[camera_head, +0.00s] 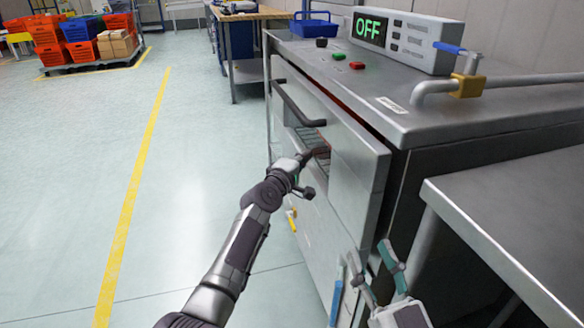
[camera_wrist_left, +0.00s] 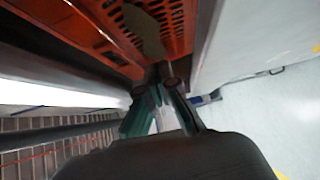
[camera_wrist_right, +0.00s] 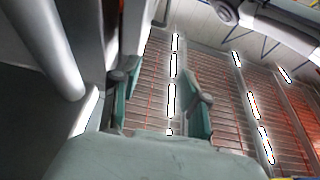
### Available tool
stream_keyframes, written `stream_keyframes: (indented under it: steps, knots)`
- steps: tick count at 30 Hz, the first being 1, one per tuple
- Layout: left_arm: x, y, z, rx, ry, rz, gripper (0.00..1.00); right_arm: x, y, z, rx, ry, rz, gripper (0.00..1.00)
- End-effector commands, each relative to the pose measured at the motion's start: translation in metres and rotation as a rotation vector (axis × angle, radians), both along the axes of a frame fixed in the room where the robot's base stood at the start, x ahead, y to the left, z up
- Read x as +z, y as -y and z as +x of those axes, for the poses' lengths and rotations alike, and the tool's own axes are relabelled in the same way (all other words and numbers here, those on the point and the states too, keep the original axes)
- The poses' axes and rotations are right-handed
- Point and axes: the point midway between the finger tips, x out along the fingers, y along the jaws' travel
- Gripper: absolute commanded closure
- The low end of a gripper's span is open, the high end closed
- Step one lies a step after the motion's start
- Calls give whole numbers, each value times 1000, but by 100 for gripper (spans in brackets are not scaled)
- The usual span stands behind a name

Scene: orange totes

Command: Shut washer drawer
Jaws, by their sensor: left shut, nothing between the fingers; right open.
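The washer (camera_head: 450,112) is a grey metal machine on the right in the head view. Its drawer (camera_head: 352,165) has a pale metal front with a dark bar handle (camera_head: 297,108). A dark gap shows between the top of this front and the washer body, so the drawer stands partly out. My left gripper (camera_head: 320,152) is shut and empty at the drawer front, below the handle; contact is unclear. In the left wrist view its fingertips (camera_wrist_left: 160,78) are under an orange perforated surface (camera_wrist_left: 110,28). My right gripper (camera_head: 378,274) is open and empty, low beside the washer, with teal fingers (camera_wrist_right: 160,100).
A display reading OFF (camera_head: 371,28) and a blue basket (camera_head: 313,25) are on the washer top. A metal table (camera_head: 530,205) stands close at the right. Stacked totes (camera_head: 85,35) are far left. The floor left of the washer is clear.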

Motion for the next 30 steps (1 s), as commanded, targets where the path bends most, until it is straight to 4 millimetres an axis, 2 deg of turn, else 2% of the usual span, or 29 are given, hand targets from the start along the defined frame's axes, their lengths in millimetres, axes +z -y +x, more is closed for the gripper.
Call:
stream_keyframes:
  steps: [6,10,30]
  knots:
    - [0,17,7,-1,-1,-1,100,25,-1,-12,9,164,46,55]
    - [0,22,8,0,0,-1,100,32,-1,-16,12,207,59,55]
    - [4,24,6,-4,3,-3,100,30,-1,-14,11,185,53,55]
